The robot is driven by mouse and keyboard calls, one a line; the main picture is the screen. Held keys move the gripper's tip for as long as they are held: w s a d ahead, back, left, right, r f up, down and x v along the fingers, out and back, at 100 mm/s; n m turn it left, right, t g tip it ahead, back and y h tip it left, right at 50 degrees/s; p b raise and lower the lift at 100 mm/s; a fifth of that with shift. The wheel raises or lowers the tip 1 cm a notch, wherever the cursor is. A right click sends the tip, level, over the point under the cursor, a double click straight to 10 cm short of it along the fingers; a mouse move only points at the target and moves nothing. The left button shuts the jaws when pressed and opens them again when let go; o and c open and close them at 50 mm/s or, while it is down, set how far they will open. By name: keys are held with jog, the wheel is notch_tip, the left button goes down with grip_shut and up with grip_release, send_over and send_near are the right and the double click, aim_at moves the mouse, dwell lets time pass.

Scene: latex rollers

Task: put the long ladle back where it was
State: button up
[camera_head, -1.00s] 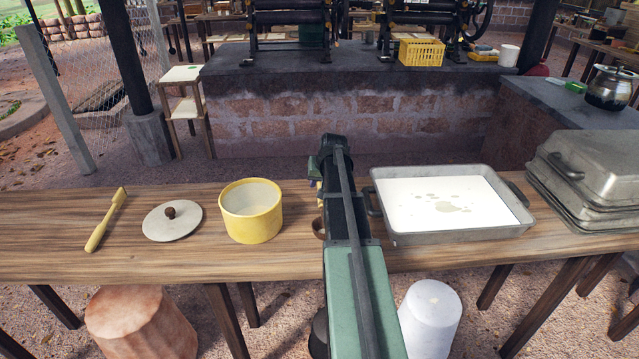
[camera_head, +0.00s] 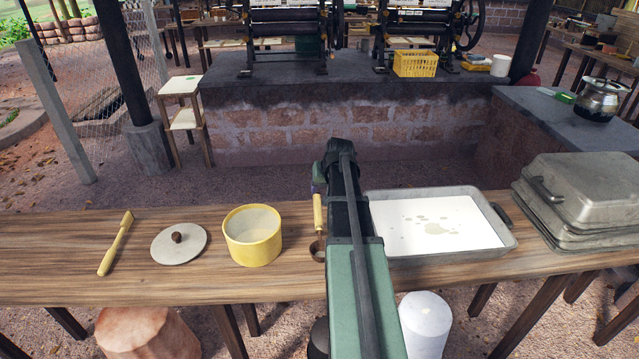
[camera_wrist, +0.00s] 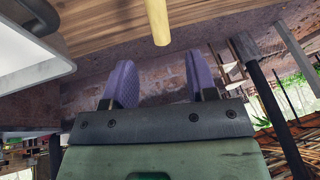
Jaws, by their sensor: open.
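The long ladle (camera_head: 318,215) has a pale yellow handle and a dark round end. It shows just left of my arm in the head view, over the table between the yellow pot and the tray; my arm covers part of it. In the wrist view the ladle's handle (camera_wrist: 157,22) hangs in at the top, its tip just short of the gap between my fingers. My gripper (camera_wrist: 161,82) has two purple fingers, spread apart with nothing between them. In the head view my gripper is mostly hidden behind my arm.
The yellow pot (camera_head: 252,250) stands left of the ladle, with a lid (camera_head: 190,250) and a yellow-handled tool (camera_head: 115,245) farther left. The metal tray (camera_head: 455,254) of white liquid is right of my arm. Stacked metal pans (camera_head: 590,190) fill the table's right end.

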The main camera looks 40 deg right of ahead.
jog(key=shift+s+r, duration=0.2)
jog(key=shift+r, duration=0.1)
jog(key=s+a+n+g, duration=0.1)
jog(key=s+a+n, duration=0.1)
jog(key=a, duration=1.1)
jog(key=s+a+f+n+g, duration=0.1)
jog(key=s+a, duration=0.4)
jog(key=a, duration=0.9)
jog(key=s+a+n+g, duration=0.2)
jog(key=s+a+n, duration=0.1)
jog(key=a, duration=1.1)
jog(key=shift+s+f+n+g+y, duration=0.2)
jog(key=shift+s+n+g+y, duration=0.2)
jog(key=shift+n, duration=0.2)
